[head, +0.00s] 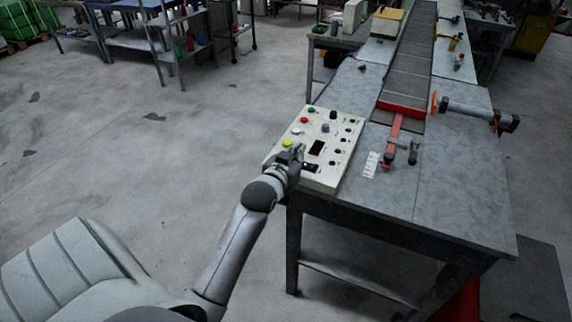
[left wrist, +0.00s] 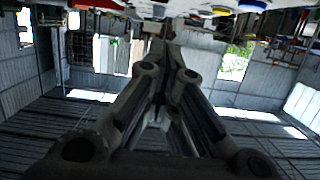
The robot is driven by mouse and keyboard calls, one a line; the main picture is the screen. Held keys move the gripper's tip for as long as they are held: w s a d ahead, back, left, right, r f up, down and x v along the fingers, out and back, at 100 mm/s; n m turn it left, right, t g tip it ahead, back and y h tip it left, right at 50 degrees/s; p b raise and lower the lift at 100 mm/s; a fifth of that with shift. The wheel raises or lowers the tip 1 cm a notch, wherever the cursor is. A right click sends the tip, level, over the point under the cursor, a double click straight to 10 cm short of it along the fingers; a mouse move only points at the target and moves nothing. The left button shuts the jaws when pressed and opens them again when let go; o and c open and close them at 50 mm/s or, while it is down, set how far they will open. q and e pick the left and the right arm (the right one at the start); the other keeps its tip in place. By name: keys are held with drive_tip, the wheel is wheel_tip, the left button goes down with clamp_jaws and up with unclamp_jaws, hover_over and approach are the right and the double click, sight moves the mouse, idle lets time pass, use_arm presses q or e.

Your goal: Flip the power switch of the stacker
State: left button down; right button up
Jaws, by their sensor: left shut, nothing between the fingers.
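The stacker's control panel (head: 342,152) is a cream box with coloured buttons, black knobs and a dark display, on the near left corner of the grey table. My left gripper (head: 297,153) is shut and empty at the panel's near left edge, by the yellow button (head: 287,143). A small black part (head: 311,168) just right of the gripper may be the power switch; its position is too small to read. I cannot tell whether the fingertips touch the panel. In the left wrist view the closed fingers (left wrist: 163,40) point up toward the panel's underside or face. My right gripper is out of view.
The grey table (head: 440,205) carries a conveyor (head: 408,65) with a red end piece (head: 402,107). A clamp-like tool (head: 412,150) and a grey cylinder (head: 470,110) lie right of the panel. The floor (head: 150,150) left of the table is clear.

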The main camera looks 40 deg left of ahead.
use_arm(q)
drive_tip(key=b+v, duration=0.1)
drive_tip(key=v, duration=0.5)
drive_tip(key=shift+s, duration=0.25)
idle(0.3)
